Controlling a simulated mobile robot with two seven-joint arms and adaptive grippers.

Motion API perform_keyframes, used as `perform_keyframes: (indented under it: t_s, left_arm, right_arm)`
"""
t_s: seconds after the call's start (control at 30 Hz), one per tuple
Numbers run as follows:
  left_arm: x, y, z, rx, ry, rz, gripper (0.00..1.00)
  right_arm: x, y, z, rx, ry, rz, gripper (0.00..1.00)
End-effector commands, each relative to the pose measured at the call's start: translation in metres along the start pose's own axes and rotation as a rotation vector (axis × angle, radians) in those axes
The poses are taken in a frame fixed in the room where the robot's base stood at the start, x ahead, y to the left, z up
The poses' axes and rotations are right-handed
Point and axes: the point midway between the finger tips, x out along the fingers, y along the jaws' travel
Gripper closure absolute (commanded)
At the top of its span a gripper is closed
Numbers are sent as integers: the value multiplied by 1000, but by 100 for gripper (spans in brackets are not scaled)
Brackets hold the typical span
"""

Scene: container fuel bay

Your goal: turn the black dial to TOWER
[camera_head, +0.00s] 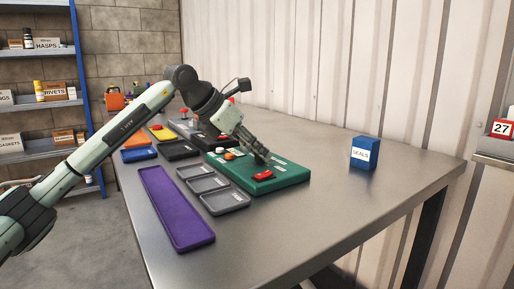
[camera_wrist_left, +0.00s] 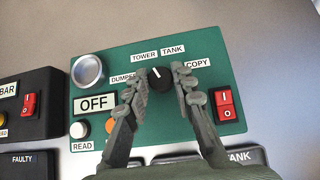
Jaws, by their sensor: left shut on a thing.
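The black dial (camera_wrist_left: 158,75) is on a green panel (camera_wrist_left: 205,55), with labels DUMPER, TOWER, TANK and COPY in an arc around it. Its white mark points up and slightly left, roughly toward TOWER. My left gripper (camera_wrist_left: 160,83) has one finger on each side of the dial and is shut on it. In the head view, the left gripper (camera_head: 262,158) reaches down onto the green panel (camera_head: 285,178) and hides the dial. A display on the panel (camera_wrist_left: 95,103) reads OFF. My right gripper is in neither view.
The panel also has a red rocker switch (camera_wrist_left: 224,104), a white READ button (camera_wrist_left: 82,129) and a round metal ring (camera_wrist_left: 88,69). Grey trays (camera_head: 225,200) and a purple tray (camera_head: 175,210) lie beside it. A blue SEALS box (camera_head: 363,154) stands right, with bare table between.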

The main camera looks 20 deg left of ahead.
Motion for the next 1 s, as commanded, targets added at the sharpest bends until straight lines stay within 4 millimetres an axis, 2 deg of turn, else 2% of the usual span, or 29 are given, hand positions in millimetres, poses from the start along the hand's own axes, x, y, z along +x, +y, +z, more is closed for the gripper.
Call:
perform_keyframes:
  t_s: [0.47,0.5,0.63,0.67,1.0]
  left_arm:
    - [0,1,0,12,0,-11,100]
    - [0,1,0,12,0,-11,73]
    - [0,1,0,12,0,-10,57]
    - [0,1,0,12,0,-10,54]
    - [-4,1,0,11,0,-10,54]
  right_arm:
    - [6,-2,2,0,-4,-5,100]
    - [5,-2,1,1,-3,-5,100]
    - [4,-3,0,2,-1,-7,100]
    - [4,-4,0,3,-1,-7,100]
    - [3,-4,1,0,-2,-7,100]
